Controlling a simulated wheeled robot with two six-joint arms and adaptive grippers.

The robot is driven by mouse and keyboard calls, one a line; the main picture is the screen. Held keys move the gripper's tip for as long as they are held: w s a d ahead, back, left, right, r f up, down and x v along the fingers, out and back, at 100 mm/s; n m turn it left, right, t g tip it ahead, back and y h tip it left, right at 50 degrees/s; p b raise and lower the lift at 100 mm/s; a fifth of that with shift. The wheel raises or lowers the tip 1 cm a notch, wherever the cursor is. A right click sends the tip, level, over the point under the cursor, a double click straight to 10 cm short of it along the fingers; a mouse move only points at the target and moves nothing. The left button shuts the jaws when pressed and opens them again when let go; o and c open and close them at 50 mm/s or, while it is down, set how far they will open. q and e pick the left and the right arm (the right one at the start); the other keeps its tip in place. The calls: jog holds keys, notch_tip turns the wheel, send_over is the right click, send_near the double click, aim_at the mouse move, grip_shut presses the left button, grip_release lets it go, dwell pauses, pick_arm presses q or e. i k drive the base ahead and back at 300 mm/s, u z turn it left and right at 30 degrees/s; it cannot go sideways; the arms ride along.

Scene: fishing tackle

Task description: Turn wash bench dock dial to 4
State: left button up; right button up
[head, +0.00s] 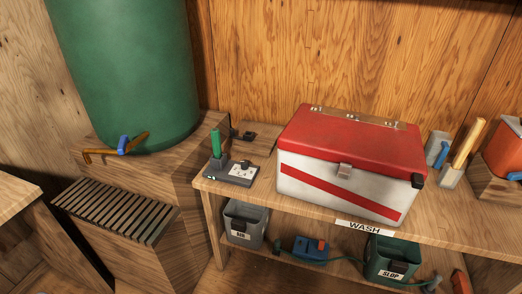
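The wash bench (459,224) carries a "WASH" label (363,226) on its front edge. A small dark grey dock (227,181) sits at the bench's left end. It has a green upright piece (215,144) on its left side and a pale panel (241,169) with dark marks on its top. A dial is too small to make out clearly, and its setting cannot be read. Neither of my grippers shows in the head view.
A red and white box (342,168) stands shut on the bench, right of the dock. A green barrel (131,75) with a tap (124,145) is at the left, above a slatted crate (115,211). Bins (245,222) sit on the lower shelf.

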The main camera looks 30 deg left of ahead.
aim_at(244, 165)
jog(key=u, duration=0.4)
jog(key=i, duration=1.35)
jog(key=u, duration=0.6)
